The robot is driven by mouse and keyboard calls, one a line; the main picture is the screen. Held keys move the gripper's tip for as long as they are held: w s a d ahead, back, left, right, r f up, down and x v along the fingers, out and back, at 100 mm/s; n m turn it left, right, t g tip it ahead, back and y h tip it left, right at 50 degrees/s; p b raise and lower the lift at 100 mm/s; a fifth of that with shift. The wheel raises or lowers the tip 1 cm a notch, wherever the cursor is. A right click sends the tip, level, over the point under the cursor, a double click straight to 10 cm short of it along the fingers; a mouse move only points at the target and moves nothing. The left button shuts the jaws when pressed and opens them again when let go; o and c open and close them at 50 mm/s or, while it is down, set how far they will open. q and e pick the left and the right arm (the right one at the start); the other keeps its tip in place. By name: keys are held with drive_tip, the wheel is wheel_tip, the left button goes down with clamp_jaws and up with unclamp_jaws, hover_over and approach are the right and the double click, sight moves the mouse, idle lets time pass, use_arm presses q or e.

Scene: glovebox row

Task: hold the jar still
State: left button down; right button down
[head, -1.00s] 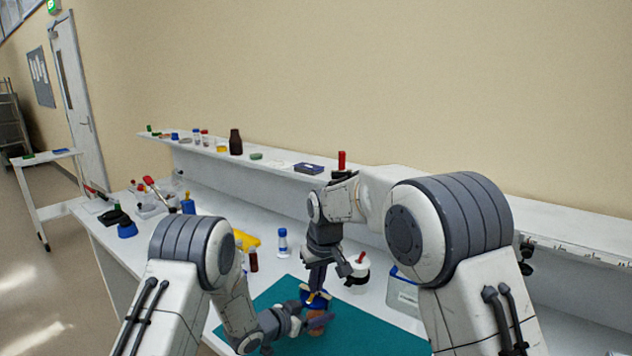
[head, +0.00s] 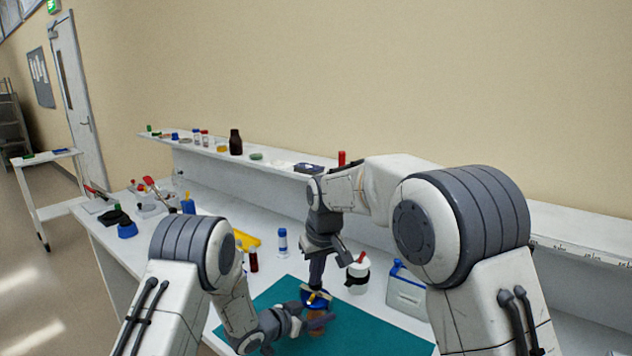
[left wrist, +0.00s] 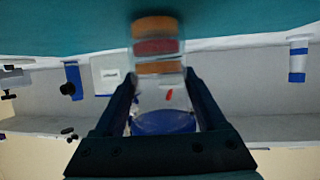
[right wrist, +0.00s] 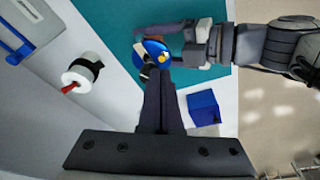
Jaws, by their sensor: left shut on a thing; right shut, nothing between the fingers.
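The jar (left wrist: 162,98) is clear with orange and red layers and a blue lid (left wrist: 163,123). It appears upside down in the left wrist view, its base end against the teal mat (left wrist: 60,25). My left gripper (left wrist: 160,78) is shut on its sides. In the head view the jar (head: 316,333) is largely hidden by my left gripper (head: 315,320). My right gripper (head: 316,287) is shut and empty, pointing down over the lid (head: 319,299). In the right wrist view its fingertips (right wrist: 158,68) are at the lid's edge (right wrist: 150,48); I cannot tell whether they touch it. A small yellow piece shows on the lid.
A blue-capped tube (head: 282,242), a brown vial (head: 253,261) and a yellow item (head: 246,240) stand behind left. A blue block (right wrist: 203,107) lies beside the mat.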

wheel_tip(320, 180, up, 3)
drive_tip(key=shift+r, duration=0.1)
idle(0.3)
drive_tip(key=shift+w+d+f, duration=0.2)
drive_tip(key=shift+d+f, duration=0.2)
drive_tip(key=shift+f, duration=0.6)
drive_tip(key=shift+w+d+f, duration=0.2)
drive_tip(key=shift+d+f, duration=0.25)
drive_tip(key=shift+f, duration=0.55)
drive_tip(key=shift+w+d+f, duration=0.2)
drive_tip(key=shift+d+f, duration=0.2)
drive_tip(key=shift+f, duration=0.6)
drive_tip(key=shift+w+a, duration=0.25)
drive_tip(key=shift+a, duration=0.05)
drive_tip(key=shift+s+a, duration=0.15)
drive_tip(key=shift+a, duration=0.05)
